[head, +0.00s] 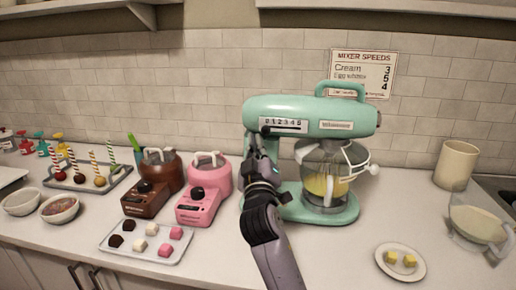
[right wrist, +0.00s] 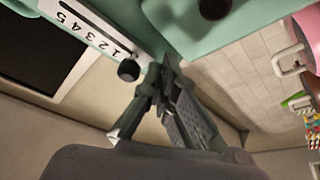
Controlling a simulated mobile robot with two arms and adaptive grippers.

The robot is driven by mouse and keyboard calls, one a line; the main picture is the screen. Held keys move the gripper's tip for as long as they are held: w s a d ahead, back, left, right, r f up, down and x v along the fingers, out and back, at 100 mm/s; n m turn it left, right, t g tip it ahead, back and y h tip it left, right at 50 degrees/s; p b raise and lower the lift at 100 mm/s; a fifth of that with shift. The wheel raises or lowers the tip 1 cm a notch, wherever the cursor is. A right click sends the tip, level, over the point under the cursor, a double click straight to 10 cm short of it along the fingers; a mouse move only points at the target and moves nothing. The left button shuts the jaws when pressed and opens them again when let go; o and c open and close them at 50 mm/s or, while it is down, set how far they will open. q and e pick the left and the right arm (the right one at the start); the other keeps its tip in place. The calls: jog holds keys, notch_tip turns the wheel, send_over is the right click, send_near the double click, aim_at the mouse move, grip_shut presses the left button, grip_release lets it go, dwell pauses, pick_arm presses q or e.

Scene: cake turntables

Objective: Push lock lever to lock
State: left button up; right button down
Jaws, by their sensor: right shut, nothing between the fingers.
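The mint-green stand mixer (head: 300,108) stands on the counter, with a speed scale (head: 283,123) marked 0 to 5 on its head. My right gripper (head: 255,142) is shut and empty, at the left end of the mixer just below the scale. In the right wrist view my gripper (right wrist: 165,70) points at the mixer's green body. A black slider knob (right wrist: 128,70) sits close beside the fingertips, at the end of the number strip. Another dark round knob (right wrist: 213,8) shows on the body; I cannot tell whether it is the lock lever. Contact is unclear. My left gripper is out of view.
A glass bowl (head: 318,183) with yellow contents sits under the mixer head. Pink (head: 200,207) and brown (head: 145,202) melting pots and a tray of cubes (head: 117,250) stand left of my arm. A small plate (head: 381,268) lies at right. Counter between is clear.

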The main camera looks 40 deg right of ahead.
jog(key=b+v, duration=0.3)
jog(key=v, duration=0.7)
jog(key=shift+w+a+f+b, duration=0.2)
jog(key=shift+w+a+b, duration=0.1)
jog(key=shift+w+a, duration=0.15)
